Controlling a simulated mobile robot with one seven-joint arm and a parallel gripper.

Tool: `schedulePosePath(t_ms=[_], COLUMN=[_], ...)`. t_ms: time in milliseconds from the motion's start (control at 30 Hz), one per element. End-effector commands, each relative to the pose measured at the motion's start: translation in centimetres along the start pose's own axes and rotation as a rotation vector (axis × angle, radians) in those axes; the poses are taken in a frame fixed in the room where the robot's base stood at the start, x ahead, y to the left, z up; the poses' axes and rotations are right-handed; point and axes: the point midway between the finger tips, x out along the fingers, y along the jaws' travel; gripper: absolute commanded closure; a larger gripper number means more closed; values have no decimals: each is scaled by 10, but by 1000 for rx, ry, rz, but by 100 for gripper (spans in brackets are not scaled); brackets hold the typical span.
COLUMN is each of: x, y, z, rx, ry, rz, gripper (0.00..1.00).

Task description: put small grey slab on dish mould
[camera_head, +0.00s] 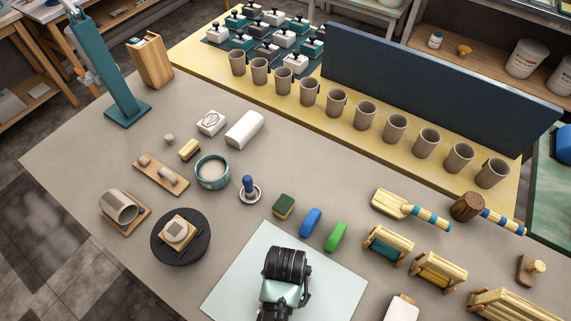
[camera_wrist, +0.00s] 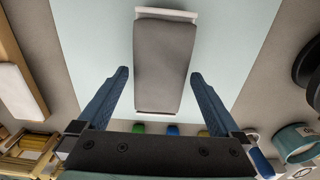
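A grey slab (camera_wrist: 163,65) shows in the wrist view, with white strips at its far and near ends. It looks laid over a white block (camera_wrist: 167,14), which may be the dish mould; I cannot be sure. Both are over the pale mat (camera_head: 240,283). My gripper (camera_wrist: 160,73) is open, its blue fingers on either side of the grey slab with a narrow gap at each side. I cannot tell their height above the mat. In the head view my gripper and wrist (camera_head: 286,275) hide this spot.
A green sponge block (camera_head: 336,237) and a blue one (camera_head: 311,222) lie beyond the mat. A black turntable (camera_head: 160,255) with a wooden board stands left. Wooden stands (camera_head: 388,244) are right. A white rounded block (camera_head: 245,129) and several mugs (camera_head: 310,91) are farther back.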

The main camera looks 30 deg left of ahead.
Motion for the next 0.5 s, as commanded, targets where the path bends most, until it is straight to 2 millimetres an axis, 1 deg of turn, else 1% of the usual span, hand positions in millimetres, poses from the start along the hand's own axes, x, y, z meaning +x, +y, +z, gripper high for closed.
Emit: schedulePosePath(t_ms=[133, 233, 367, 500], x=[-7, -19, -45, -76], y=[0, 0, -1, 0], z=[-1, -1, -2, -2], rx=[0, 0, 0, 1], ry=[2, 4, 7, 6], rz=[-1, -2, -3, -2], gripper=[0, 0, 0, 0])
